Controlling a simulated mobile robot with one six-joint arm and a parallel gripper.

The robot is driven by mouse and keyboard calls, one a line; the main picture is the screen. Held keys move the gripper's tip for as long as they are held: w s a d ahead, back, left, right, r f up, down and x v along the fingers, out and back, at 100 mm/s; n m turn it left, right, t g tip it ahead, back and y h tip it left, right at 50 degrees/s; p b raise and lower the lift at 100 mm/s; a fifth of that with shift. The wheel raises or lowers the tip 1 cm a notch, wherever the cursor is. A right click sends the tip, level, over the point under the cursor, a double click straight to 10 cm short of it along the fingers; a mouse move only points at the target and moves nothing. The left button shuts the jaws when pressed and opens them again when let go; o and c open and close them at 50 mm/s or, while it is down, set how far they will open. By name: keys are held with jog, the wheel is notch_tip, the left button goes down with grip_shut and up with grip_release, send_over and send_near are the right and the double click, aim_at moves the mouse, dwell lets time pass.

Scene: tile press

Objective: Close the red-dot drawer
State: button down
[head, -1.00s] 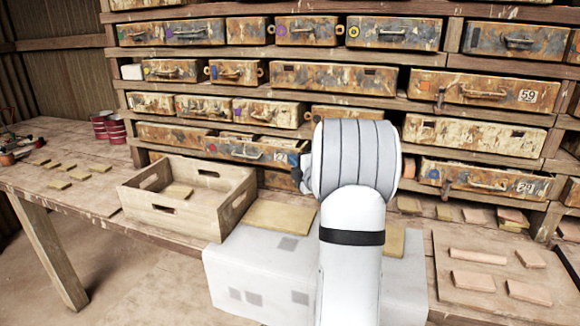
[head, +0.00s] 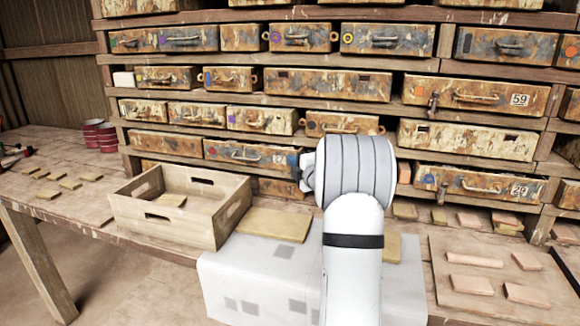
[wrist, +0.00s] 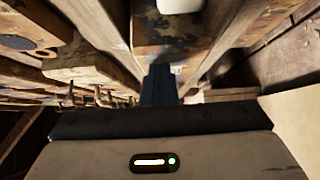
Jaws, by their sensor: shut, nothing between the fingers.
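A rusty, paint-worn drawer (head: 232,152) with a bar handle sits low in the rack, just left of my arm. A small reddish mark shows near its left end, too small to be sure of its shape. Its front looks about flush with its neighbours. My gripper (head: 296,172) is at the drawer's right end, partly hidden behind my own white wrist. In the wrist view my gripper (wrist: 158,72) is shut and empty, its dark fingers up against or very near a rusty drawer front (wrist: 160,35) with a white label. I cannot tell whether they touch.
A wooden crate (head: 130,203) stands on the bench in front of the rack, left of my arm. A flat tan slab (head: 273,225) lies beside it. A board (head: 480,308) with clay pieces is at right. Other drawers surround the low one.

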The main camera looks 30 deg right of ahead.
jog(key=shift+s+d+r, duration=0.1)
jog(key=shift+d+r, duration=0.1)
jog(key=shift+d, duration=0.2)
jog(key=s+a+b, duration=0.4)
jog(key=s+b, duration=0.1)
jog(key=s, duration=0.8)
jog(key=s+a+f+m+g+p, duration=0.2)
jog(key=s+a+m+g+p, duration=0.3)
jog(key=s+a, duration=0.8)
jog(key=s+a+f+m+g+y+p, duration=0.1)
jog(key=s+a+m+g+p, duration=0.4)
jog(key=s+a+m+g, duration=0.5)
jog(key=s+a+f+m, duration=0.1)
jog(key=s+a+m, duration=0.1)
jog(key=a, duration=0.4)
jog(key=shift+s, duration=0.9)
